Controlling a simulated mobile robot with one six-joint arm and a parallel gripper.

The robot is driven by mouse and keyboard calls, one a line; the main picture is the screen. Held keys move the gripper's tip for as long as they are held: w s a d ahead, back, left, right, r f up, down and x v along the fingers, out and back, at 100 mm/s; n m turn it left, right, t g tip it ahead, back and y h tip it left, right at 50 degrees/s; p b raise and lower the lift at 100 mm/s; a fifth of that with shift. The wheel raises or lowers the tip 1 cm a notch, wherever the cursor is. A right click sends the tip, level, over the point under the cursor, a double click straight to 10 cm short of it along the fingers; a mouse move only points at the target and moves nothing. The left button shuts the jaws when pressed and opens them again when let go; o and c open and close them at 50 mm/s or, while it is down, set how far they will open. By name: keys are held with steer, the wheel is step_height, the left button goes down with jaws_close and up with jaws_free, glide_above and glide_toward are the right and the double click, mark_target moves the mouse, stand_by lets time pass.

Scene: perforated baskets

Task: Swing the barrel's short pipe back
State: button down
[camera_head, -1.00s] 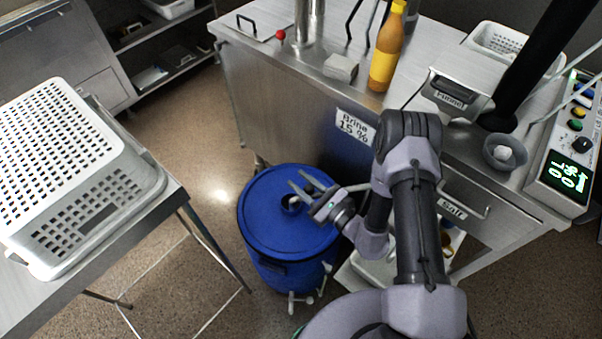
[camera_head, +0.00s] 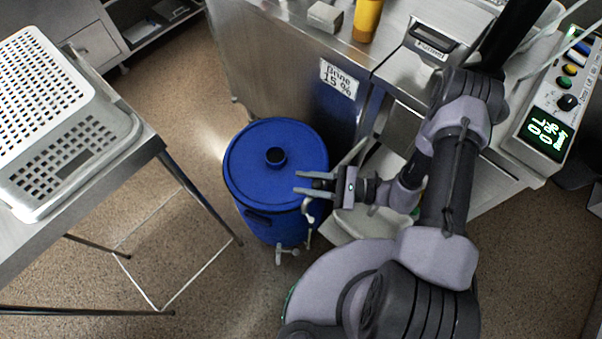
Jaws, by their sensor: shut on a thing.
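The blue barrel (camera_head: 250,180) stands on the floor beside the steel cabinet, with a round opening (camera_head: 276,157) in its lid. A pale tap (camera_head: 279,256) sits low on its near side. The short pale pipe (camera_head: 308,213) is at the barrel's right side, roughly upright, its top bent beside the fingers. My gripper (camera_head: 312,183) is at the barrel's right rim, pointing left. It is shut on the short pipe; the fingers partly hide the exact contact.
The steel cabinet (camera_head: 290,75), labelled Brine 15 %, stands behind the barrel. A pale tub (camera_head: 365,223) lies under my arm at the right. A perforated white basket (camera_head: 45,85) is on the left table. Floor is clear between that table and the barrel.

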steer(key=shift+s+d+g, duration=0.1)
steer(key=shift+s+g, duration=0.15)
steer(key=shift+g, duration=0.05)
steer(key=shift+f, duration=0.1)
steer(key=c, duration=1.1)
jaws_free()
steer(key=shift+d, duration=0.1)
